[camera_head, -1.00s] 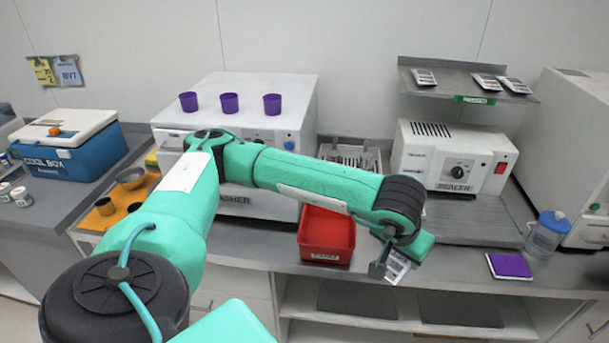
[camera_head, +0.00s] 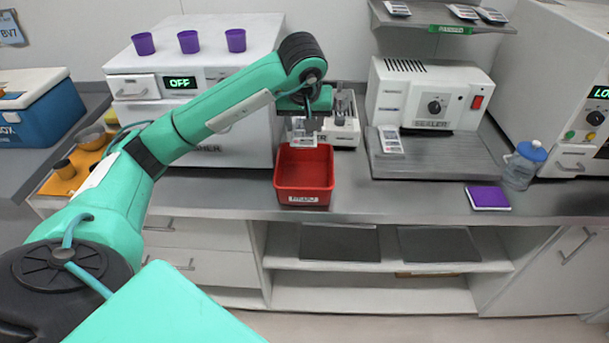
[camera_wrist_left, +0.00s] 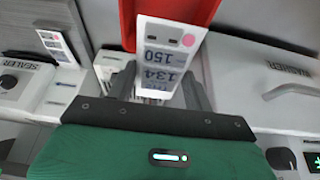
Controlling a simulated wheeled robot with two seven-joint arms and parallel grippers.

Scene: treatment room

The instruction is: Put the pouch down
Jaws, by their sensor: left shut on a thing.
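My left gripper (camera_head: 307,128) is shut on a pouch (camera_head: 303,140), a small white and grey packet. It holds the pouch at the back edge of the red bin (camera_head: 303,201), labelled REDO, on the counter. In the left wrist view the pouch (camera_wrist_left: 160,62) shows a pink dot and the prints 150 and 134 between the fingers. The red bin (camera_wrist_left: 128,25) lies just beyond it there. I cannot tell how high the pouch is above the bin. The bin looks empty. My right gripper is not in view.
Another pouch (camera_head: 390,142) lies on the plate of the sealer (camera_head: 430,98). Washer (camera_head: 215,130) with purple cups stands behind the arm; a basket (camera_head: 345,130) is behind the bin. A purple pad (camera_head: 487,198) and a jug (camera_head: 522,165) are at right.

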